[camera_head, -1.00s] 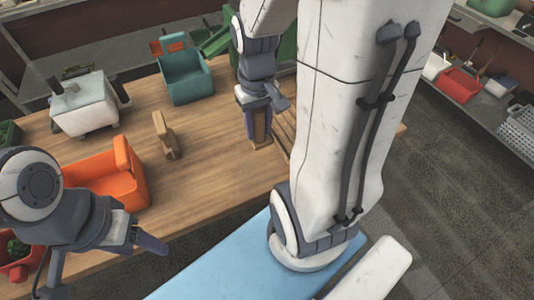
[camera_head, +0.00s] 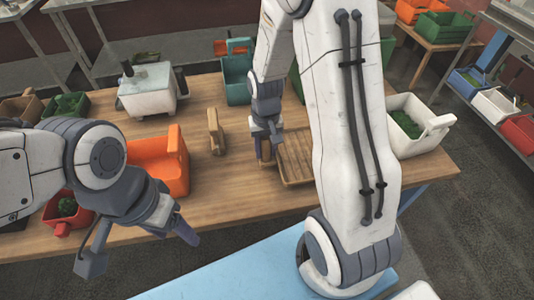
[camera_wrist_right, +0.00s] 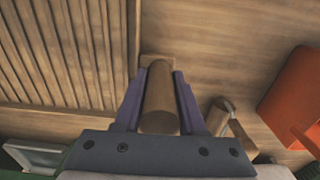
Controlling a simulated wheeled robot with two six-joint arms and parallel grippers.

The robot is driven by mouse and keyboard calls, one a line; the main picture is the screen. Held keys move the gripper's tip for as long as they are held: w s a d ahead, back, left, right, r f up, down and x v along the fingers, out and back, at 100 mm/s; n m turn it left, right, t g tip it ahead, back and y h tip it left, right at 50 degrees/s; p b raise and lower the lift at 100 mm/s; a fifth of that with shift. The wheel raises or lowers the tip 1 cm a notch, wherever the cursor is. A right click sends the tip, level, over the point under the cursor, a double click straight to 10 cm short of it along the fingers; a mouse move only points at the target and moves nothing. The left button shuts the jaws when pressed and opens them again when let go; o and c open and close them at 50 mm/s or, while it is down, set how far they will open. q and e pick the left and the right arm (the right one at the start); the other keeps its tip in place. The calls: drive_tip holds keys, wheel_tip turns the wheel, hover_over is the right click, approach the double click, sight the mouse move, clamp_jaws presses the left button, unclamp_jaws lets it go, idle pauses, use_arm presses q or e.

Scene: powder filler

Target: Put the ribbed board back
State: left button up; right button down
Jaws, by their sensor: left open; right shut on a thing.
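The ribbed board (camera_head: 296,158) is a wooden, grooved, tray-like board on or just above the table's right half, partly hidden by my right arm. In the right wrist view its ribs (camera_wrist_right: 55,45) fill the upper left. My right gripper (camera_head: 265,138) is shut on a round wooden handle (camera_wrist_right: 159,98) at the board's left edge; the handle lies between both fingers in the wrist view. I cannot tell whether the board touches the table. My left gripper (camera_head: 185,222) is open and empty, over the table's front edge at the left.
An orange bin (camera_head: 160,165), teal bin (camera_head: 237,82), white machine (camera_head: 147,90) and white bin (camera_head: 425,135) stand around. Bare tabletop lies in front of the block.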

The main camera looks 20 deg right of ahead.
drive_tip(key=shift+f, duration=1.35)
drive_tip(key=shift+f, duration=0.2)
drive_tip(key=c, duration=0.5)
unclamp_jaws()
drive_tip(key=shift+s, duration=0.1)
drive_tip(key=shift+r, duration=0.15)
